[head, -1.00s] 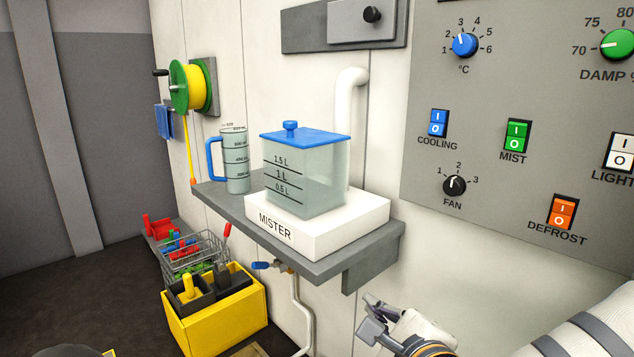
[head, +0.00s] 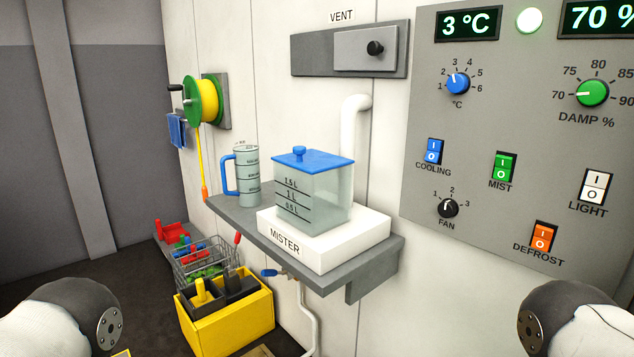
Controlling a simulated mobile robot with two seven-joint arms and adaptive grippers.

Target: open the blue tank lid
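The blue tank lid (head: 312,161) lies flat on top of the clear tank (head: 325,204), with a small round blue knob (head: 299,153) near its left back part. The lid looks shut on the tank. The tank has level marks at 0.5, 1 and 1.5 L and stands on a white base (head: 318,250) labelled MISTER, on a grey shelf. Parts of my left and right arms show at the lower left and lower right corners. Neither gripper is in view, and nothing of mine touches the lid.
A measuring jug (head: 247,178) with a blue handle stands left of the tank on the shelf (head: 232,214). A white pipe (head: 350,120) rises behind the tank. A control panel (head: 480,130) is at the right. A yellow box (head: 230,318) stands below the shelf.

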